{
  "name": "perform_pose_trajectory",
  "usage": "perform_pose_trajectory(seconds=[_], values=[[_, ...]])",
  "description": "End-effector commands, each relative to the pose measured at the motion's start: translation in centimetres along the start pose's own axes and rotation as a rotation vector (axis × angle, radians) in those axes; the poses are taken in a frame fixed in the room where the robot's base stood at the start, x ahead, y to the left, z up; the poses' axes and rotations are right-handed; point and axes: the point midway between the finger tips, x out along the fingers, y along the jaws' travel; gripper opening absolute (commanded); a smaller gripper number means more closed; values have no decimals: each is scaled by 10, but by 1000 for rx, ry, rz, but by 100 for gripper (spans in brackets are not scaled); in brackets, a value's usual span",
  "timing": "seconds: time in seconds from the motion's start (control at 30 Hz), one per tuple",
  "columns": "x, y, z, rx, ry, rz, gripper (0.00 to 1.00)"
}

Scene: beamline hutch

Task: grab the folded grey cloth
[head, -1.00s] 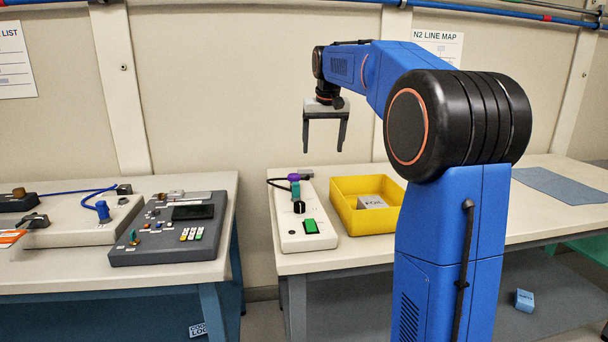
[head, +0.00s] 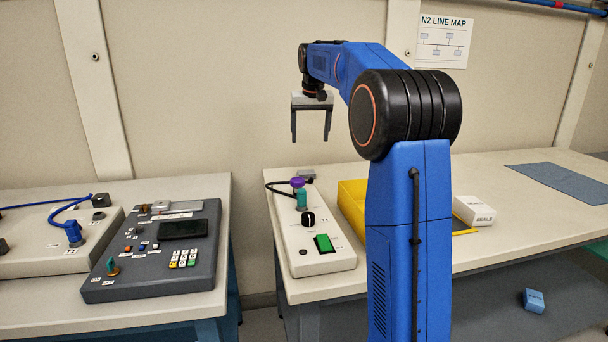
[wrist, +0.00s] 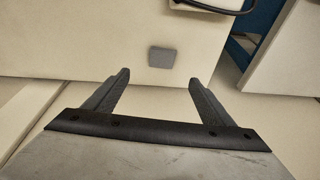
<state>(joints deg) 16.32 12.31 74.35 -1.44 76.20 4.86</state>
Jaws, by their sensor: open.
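The folded grey cloth (wrist: 162,57) shows in the wrist view as a small grey square lying flat on the pale bench, near its back edge. In the head view a small grey patch (head: 306,174) behind the far end of the white control panel appears to be the same cloth. My gripper (head: 311,139) hangs fingers down in front of the wall, above the back of the bench. It is open and empty. In the wrist view the cloth lies just beyond the spread fingertips (wrist: 158,77), apart from them.
The white panel (head: 318,257) with a black cable, knob and green button stands close to the cloth. A yellow tray (head: 352,205) is partly hidden by my arm. A white box (head: 474,210) is by its right side. A blue-grey mat (head: 562,182) lies far right.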

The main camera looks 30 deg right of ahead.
Motion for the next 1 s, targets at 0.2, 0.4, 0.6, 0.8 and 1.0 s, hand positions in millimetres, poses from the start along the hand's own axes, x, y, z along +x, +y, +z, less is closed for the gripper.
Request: perform_pose_trajectory(seconds=[0.2, 0.4, 0.6, 0.8, 1.0], values=[[40, 0, 1, 0, -3, 0, 77], [75, 0, 1, 0, -3, 0, 77], [97, -1, 0, 0, -1, 0, 77], [105, -1, 0, 0, -1, 0, 77], [126, -6, -3, 0, -3, 0, 77]])
